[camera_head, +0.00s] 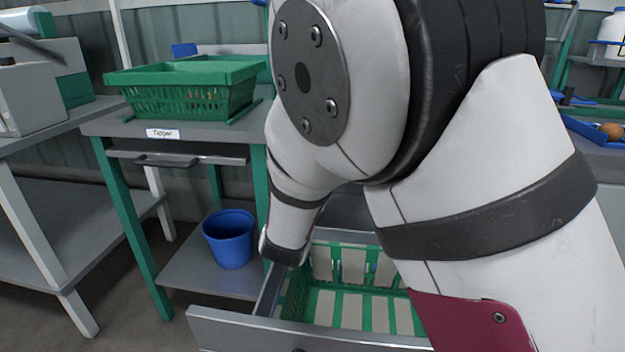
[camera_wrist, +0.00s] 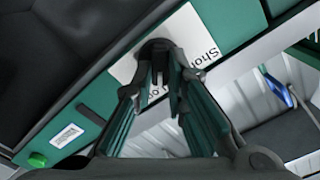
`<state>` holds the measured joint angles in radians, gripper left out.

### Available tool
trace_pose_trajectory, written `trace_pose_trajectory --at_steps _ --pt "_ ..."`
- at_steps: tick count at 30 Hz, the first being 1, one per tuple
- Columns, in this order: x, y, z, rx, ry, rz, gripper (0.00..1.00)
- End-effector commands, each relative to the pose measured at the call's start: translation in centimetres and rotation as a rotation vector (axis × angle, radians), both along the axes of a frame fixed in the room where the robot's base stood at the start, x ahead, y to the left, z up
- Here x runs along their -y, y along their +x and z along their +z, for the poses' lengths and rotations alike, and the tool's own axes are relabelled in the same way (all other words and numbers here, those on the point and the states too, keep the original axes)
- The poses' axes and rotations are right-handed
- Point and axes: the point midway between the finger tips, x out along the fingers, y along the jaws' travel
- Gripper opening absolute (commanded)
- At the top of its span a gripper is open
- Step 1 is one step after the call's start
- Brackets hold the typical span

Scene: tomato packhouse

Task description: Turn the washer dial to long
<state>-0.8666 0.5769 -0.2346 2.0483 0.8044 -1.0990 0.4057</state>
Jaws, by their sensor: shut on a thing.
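In the wrist view, the washer dial (camera_wrist: 155,45) is a small dark round knob on a white plate (camera_wrist: 205,40) set in a green panel. The plate carries black lettering that begins "Sho"; the rest is covered. My gripper (camera_wrist: 159,72) reaches up to the dial, its fingertips close together and shut on it. The fingers hide much of the dial, so its pointing direction cannot be read. The "long" mark does not show. In the head view my arm blocks the washer, the dial and my gripper.
A green button (camera_wrist: 37,160) and a small label (camera_wrist: 67,136) are on the panel. In the head view, an open drawer (camera_head: 245,330) holds a green crate (camera_head: 293,295). A blue bucket (camera_head: 230,240) and a table (camera_head: 105,125) with a green basket (camera_head: 185,78) stand left.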

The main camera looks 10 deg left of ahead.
Motion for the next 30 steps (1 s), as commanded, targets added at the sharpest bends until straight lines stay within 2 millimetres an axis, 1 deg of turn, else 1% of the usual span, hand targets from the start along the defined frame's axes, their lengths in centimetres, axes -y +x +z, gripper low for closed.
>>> trace_pose_trajectory --at_steps 6,17,18,20,30 --pt "-0.09 -0.05 -0.15 -0.003 0.03 0.002 0.0" --pt "-0.08 -0.05 -0.13 -0.003 0.033 0.002 0.0" --pt "-0.08 -0.05 -0.14 -0.003 0.032 0.002 0.2" --pt "-0.07 -0.05 -0.13 -0.003 0.032 0.002 0.33" --pt "-0.04 -0.22 -0.06 0.0 0.032 0.001 0.33"
